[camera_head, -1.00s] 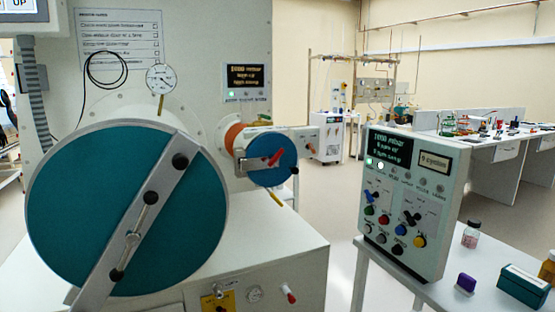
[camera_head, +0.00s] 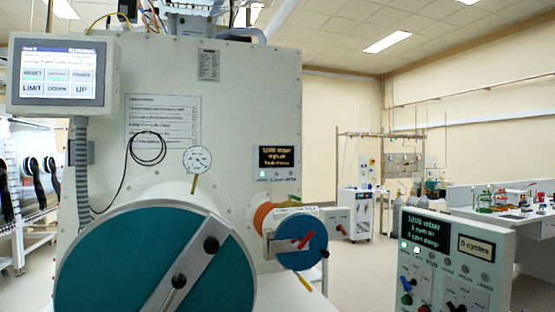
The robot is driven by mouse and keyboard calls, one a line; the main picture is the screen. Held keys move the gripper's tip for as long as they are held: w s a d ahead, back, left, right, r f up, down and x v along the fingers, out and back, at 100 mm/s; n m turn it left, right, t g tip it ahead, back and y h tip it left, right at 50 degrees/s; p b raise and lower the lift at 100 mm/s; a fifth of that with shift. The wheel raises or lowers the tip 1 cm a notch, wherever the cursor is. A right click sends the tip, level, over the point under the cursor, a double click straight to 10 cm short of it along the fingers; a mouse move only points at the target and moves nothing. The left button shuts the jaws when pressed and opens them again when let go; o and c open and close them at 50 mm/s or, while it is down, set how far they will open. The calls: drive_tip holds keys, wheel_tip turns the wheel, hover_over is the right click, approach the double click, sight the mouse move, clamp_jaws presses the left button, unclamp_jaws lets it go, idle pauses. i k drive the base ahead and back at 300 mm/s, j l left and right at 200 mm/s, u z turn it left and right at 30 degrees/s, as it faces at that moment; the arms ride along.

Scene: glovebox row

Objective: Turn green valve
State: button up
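No valve labelled as green is clearly readable. A small green knob (camera_head: 406,299) shows low on the front of the control box (camera_head: 437,232) at the right, near the bottom edge of the head view. A dark lever with blue on it (camera_head: 408,283) sits just above it.
A large round teal door (camera_head: 110,265) with a diagonal grey bar fills the lower left. A smaller blue door (camera_head: 314,245) with a red handle is right of it. A touchscreen (camera_head: 60,72) hangs upper left. Open floor (camera_head: 350,275) lies between glovebox and control box.

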sight(297, 199)
drive_tip(key=i+l+u, duration=0.1)
drive_tip(key=i+l, duration=0.2)
drive_tip(key=i, duration=0.15)
drive_tip(key=i+l, duration=0.35)
drive_tip(key=i+j+z, duration=0.1)
drive_tip(key=z, duration=0.45)
drive_tip(key=i+j, duration=0.05)
drive_tip(key=i, duration=0.05)
